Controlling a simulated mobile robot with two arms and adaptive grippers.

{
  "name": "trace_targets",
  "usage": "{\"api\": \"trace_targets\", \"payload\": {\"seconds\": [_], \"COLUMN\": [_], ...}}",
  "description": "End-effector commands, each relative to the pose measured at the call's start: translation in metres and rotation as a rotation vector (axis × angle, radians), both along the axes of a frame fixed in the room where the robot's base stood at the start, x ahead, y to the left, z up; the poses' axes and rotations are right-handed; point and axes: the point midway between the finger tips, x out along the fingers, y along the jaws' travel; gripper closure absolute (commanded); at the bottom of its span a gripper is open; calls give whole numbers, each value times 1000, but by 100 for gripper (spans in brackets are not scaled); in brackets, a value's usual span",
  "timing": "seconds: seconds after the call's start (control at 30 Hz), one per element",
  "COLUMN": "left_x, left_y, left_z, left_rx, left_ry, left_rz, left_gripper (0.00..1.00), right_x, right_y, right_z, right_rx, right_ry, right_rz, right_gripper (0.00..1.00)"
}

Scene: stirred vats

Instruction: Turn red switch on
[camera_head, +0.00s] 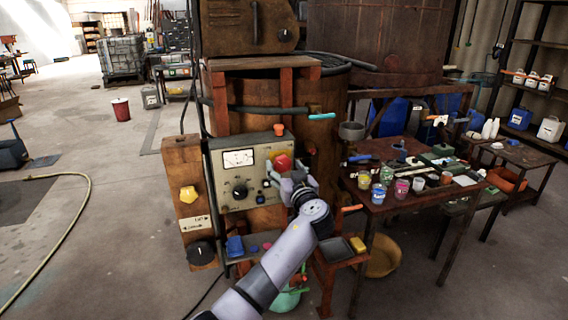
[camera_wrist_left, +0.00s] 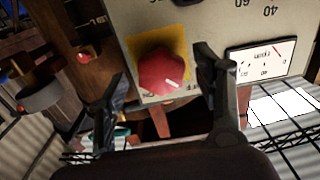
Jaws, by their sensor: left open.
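The red switch (camera_head: 282,163) is a red knob at the upper right of a grey control panel (camera_head: 221,197). In the left wrist view the red switch (camera_wrist_left: 161,72) sits on a yellow square plate, with a white mark pointing to the lower right of that upside-down picture. My left gripper (camera_head: 296,187) is just in front of the panel, at its right side. In the left wrist view my left gripper (camera_wrist_left: 163,82) is open, its fingers apart with the red switch showing between them. Whether either finger touches the switch is unclear. My right gripper is not in view.
The panel also carries a dial meter (camera_head: 239,158) and a black knob (camera_head: 240,191). A wooden post with a yellow knob (camera_head: 188,194) stands to the left. A table with paint cups (camera_head: 402,189) stands to the right. Open floor (camera_head: 100,230) lies left.

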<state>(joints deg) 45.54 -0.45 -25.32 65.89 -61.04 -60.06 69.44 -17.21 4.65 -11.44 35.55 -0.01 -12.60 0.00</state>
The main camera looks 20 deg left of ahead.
Motion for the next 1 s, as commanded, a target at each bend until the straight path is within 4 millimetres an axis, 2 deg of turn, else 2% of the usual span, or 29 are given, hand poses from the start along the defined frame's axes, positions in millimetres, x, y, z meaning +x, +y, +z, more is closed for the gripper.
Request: {"api": "trace_targets", "payload": {"seconds": [0.2, 0.47, 1.0], "left_x": [10, 10, 10], "left_y": [8, 8, 7], "left_z": [0, 0, 0], "left_rx": [1, 0, -1], "left_ry": [1, 0, 1], "left_rz": [1, 0, 0], "left_gripper": [39, 39, 74], "right_x": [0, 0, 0], "right_y": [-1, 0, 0], "right_z": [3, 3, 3], "right_rx": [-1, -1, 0], "right_ry": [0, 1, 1], "right_rz": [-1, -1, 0], "right_gripper": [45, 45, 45]}}
